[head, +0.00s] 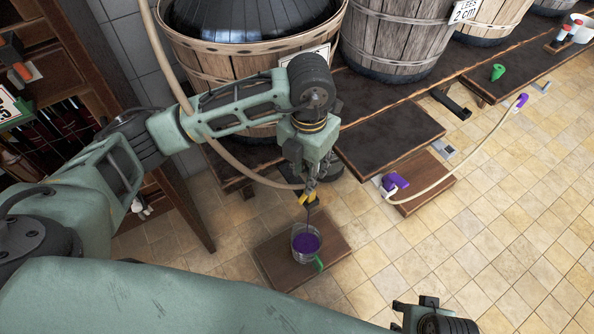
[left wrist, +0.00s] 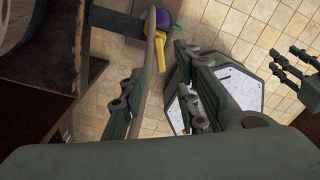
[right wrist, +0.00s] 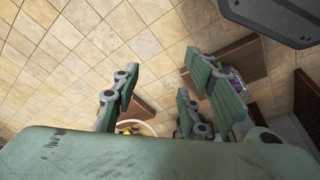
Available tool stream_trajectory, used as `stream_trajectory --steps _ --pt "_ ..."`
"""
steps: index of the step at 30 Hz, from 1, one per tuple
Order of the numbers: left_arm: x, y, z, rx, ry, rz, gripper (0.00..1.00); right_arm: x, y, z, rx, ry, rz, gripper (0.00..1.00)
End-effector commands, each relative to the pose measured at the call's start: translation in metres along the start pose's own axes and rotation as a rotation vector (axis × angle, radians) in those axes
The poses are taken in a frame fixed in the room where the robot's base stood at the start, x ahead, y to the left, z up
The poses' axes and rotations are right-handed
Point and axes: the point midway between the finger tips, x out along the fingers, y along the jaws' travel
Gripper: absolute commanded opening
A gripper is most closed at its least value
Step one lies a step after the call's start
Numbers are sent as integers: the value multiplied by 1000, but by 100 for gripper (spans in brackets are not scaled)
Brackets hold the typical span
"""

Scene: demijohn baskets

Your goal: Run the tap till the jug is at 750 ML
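The glass jug (head: 306,243) stands upright on a low wooden board and holds purple liquid; its green handle (head: 318,264) points down right. The yellow tap (head: 308,198) is above the jug, with a thin dark stream below it. My left gripper (head: 311,184) is directly over the tap. In the left wrist view my left gripper (left wrist: 165,75) has its fingers apart, with the yellow tap part (left wrist: 184,66) near the right fingertip; contact is unclear. The jug's purple liquid (left wrist: 163,20) shows beyond. My right gripper (right wrist: 160,80) is open and empty. The scale marks are unreadable.
Large wooden baskets (head: 395,40) stand behind on dark planks. A beige hose (head: 445,175) with purple ends lies to the right, by another low board (head: 425,182). A shelf unit (head: 60,85) is at the left. The tiled floor at the right is largely clear.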

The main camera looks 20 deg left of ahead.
Motion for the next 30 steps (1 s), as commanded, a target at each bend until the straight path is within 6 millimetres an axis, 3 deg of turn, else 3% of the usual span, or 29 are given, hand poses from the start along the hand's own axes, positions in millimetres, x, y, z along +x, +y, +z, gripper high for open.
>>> stream_trajectory --steps 3,15,26,30 --pt "12 3 -1 -4 4 12 30 1 2 2 0 -5 3 40" --pt "70 2 -1 -3 3 7 30 -40 4 -8 0 21 8 40" --pt "77 2 0 -1 2 6 30 -46 4 -9 1 23 8 40" --pt "77 2 0 -1 2 5 20 -46 4 -9 2 23 8 40"
